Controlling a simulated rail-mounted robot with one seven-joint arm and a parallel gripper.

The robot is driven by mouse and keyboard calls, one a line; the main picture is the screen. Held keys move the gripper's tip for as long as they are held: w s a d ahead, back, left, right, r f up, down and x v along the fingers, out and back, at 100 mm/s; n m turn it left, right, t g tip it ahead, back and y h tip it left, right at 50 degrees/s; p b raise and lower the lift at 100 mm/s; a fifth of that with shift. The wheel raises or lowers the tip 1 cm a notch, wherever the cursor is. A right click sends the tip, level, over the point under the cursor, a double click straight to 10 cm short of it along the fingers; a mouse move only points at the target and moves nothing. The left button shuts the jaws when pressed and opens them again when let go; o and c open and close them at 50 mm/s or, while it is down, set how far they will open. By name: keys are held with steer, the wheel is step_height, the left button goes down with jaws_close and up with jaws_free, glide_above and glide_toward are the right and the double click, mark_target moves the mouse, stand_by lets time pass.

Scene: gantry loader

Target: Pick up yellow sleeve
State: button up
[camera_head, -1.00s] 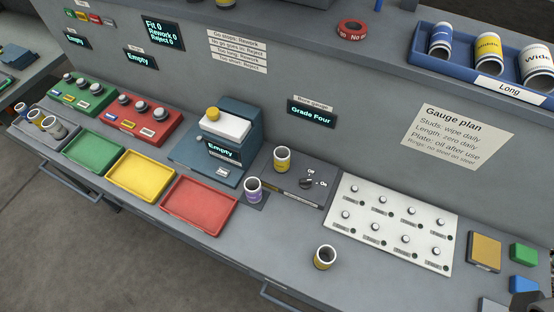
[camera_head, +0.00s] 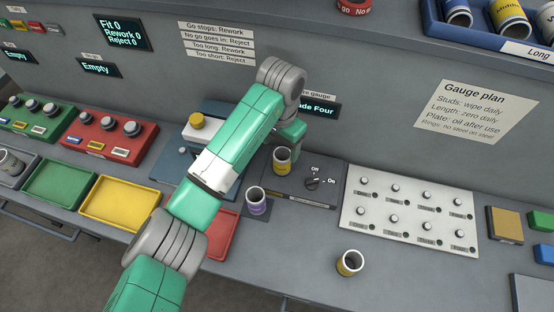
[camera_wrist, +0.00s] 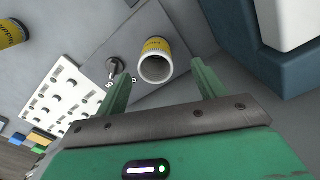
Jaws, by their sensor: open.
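One yellow-banded sleeve (camera_head: 282,160) stands upright on the dark gauge plate beside the Off/On knob. In the wrist view this sleeve (camera_wrist: 156,62) shows its open white rim, lying between the lines of my two fingers. My gripper (camera_wrist: 162,74) is open and empty, with the fingertips apart on either side of the sleeve in the picture; I cannot tell how far above it they are. In the head view my green arm partly hides the gripper, just above and behind this sleeve. A second yellow-banded sleeve (camera_head: 350,263) stands on the bench front; it also shows in the wrist view (camera_wrist: 12,33).
A purple-banded sleeve (camera_head: 256,201) stands close left of the gauge plate. The white stud plate (camera_head: 408,212) lies to the right. The blue gauge device (camera_head: 170,163) is partly behind my arm.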

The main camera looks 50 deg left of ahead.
steer(key=f, duration=0.2)
steer(key=f+b, duration=0.1)
steer(key=f, duration=0.2)
steer(key=f+b, duration=0.1)
steer(key=f, duration=0.1)
steer(key=shift+w+d+f, duration=0.15)
steer(key=shift+d+f, duration=0.1)
steer(key=shift+d, duration=0.05)
steer(key=shift+c, duration=0.4)
steer(key=c, duration=1.2)
step_height(320, 180, up, 10)
steer(key=shift+r+p, duration=0.1)
steer(key=shift+p, duration=1.1)
steer(key=shift+c, duration=0.2)
step_height(320, 180, up, 4)
steer(key=p, duration=0.5)
steer(key=shift+r, duration=0.2)
